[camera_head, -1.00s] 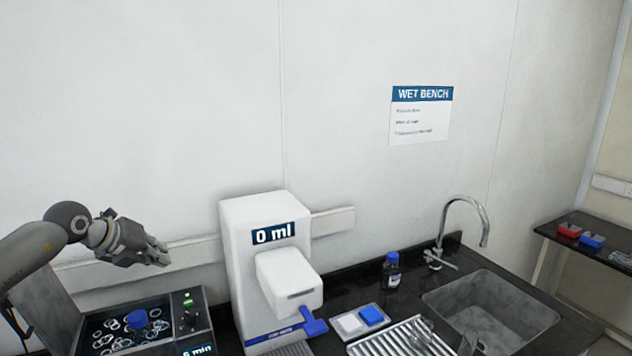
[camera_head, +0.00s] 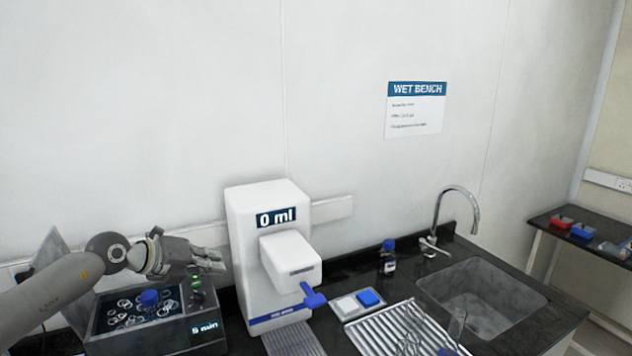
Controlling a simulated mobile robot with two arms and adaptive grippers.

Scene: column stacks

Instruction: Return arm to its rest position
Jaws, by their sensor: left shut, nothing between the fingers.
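My left arm comes in from the left edge. Its gripper (camera_head: 208,262) is shut and empty. In the picture it lies above the back right part of the water bath (camera_head: 140,338), left of the white dispenser. A blue-capped bottle (camera_head: 150,299) stands in the bath among several pale rings. The bath's display reads 5 min. My right gripper is not in view.
The white dispenser (camera_head: 250,225) reads 0 ml and has a blue lever (camera_head: 313,297). A small blue-capped bottle (camera_head: 388,258), a tray with white and blue pads (camera_head: 358,304), a ribbed drainer (camera_head: 385,330) with glassware, a tap (camera_head: 455,190) and a sink (camera_head: 485,295) lie to the right.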

